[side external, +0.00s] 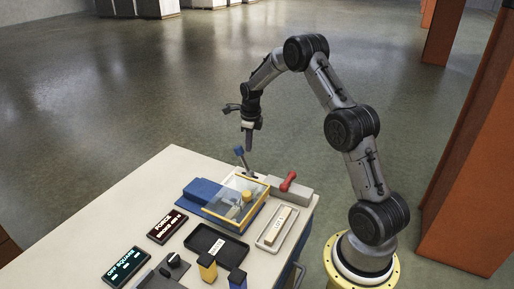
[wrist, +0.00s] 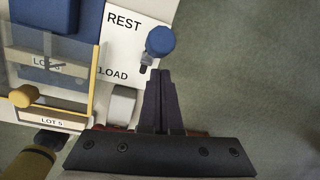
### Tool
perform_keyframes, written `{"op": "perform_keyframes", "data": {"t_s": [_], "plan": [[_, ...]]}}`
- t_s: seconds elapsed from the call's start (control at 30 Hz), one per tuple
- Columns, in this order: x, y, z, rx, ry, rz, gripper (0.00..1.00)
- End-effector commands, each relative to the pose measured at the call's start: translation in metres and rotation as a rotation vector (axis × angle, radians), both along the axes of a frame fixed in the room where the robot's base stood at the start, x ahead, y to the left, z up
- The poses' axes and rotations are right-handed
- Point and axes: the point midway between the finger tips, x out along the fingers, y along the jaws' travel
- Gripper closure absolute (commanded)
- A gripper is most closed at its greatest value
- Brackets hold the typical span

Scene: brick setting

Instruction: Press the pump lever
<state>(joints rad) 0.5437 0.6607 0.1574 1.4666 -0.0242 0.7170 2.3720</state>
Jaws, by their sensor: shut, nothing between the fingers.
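A lever with a blue round knob (side external: 239,152) stands up at the back of the table's bench fixture. In the wrist view the knob (wrist: 160,41) is just beyond my fingertips, beside a white plate (wrist: 122,50) marked REST and LOAD. My gripper (side external: 249,150) points down above and close to this knob. Its fingers (wrist: 160,74) are shut together and empty. I cannot tell from these views whether they touch the lever. A red handle (side external: 288,181) on a grey block sits to the right of the lever, mostly hidden by my gripper in the wrist view.
A clear-topped, yellow-framed box (side external: 222,211) with a blue block beside it stands left of the lever. A light tray with a labelled bar (side external: 276,228), a black tray (side external: 213,244) and display panels (side external: 167,226) lie nearer. The table's far edge is close; open floor lies beyond.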

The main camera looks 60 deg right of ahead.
Motion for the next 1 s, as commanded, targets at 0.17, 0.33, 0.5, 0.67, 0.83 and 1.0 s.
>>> {"op": "perform_keyframes", "data": {"t_s": [0.17, 0.33, 0.5, 0.67, 0.83, 1.0], "plan": [[0.017, 0.000, -0.002, 0.000, 0.000, 0.001, 1.00], [0.029, 0.001, -0.005, 0.001, -0.004, 0.000, 1.00], [0.037, 0.003, -0.009, 0.003, -0.005, 0.001, 1.00], [0.039, 0.003, -0.010, 0.004, -0.003, -0.001, 1.00], [0.039, 0.003, -0.011, 0.005, -0.003, -0.002, 1.00], [0.039, 0.003, -0.011, 0.005, -0.002, -0.002, 1.00]]}}
